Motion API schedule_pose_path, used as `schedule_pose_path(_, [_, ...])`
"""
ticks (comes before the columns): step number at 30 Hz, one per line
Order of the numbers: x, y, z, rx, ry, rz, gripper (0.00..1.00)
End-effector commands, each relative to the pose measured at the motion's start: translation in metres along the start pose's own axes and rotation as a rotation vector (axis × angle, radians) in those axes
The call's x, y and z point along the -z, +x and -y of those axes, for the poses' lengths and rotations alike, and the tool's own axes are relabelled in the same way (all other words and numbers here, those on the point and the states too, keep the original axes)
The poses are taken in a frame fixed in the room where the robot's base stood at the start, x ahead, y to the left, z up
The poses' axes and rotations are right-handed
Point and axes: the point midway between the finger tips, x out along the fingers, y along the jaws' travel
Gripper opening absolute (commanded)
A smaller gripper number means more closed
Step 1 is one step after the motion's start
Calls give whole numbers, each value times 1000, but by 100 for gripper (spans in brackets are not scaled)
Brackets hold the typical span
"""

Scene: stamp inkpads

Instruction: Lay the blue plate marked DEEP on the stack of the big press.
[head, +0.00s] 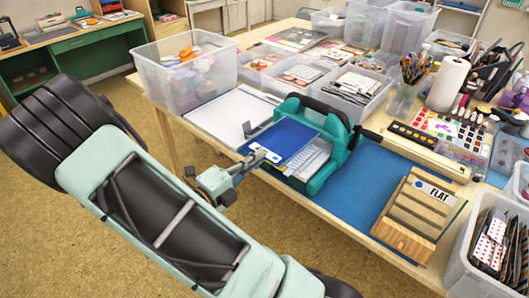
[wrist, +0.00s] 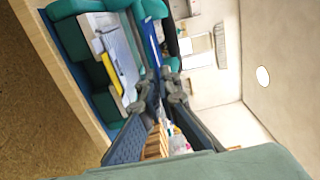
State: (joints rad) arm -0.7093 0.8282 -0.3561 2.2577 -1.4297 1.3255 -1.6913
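The blue plate (head: 289,138) is held level by its near left edge, with a small pale label there that I cannot read. My gripper (head: 258,157) is shut on that edge. The plate is over the front of the teal big press (head: 333,150), above the stack (head: 311,160) of pale sheets, which it partly hides. In the wrist view the plate (wrist: 152,40) shows edge-on beyond my fingertips (wrist: 164,83), apart from the stack (wrist: 121,57). A yellow strip lies along the stack's edge.
A wooden rack marked FLAT (head: 420,212) stands at the right on the blue mat (head: 365,185). A white board (head: 228,115) lies left of the press. A clear bin (head: 190,75) stands behind the board. The press's dark handle extends to the right.

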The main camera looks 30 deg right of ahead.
Motion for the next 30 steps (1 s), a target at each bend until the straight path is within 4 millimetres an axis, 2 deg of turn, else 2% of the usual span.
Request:
schedule_pose_path(20, [-2, -3, 1, 20, -3, -2, 0])
schedule_pose_path(24, [-1, -3, -11, 20, -2, -2, 0])
schedule_pose_path(30, [-1, -3, -16, 20, 0, -3, 0])
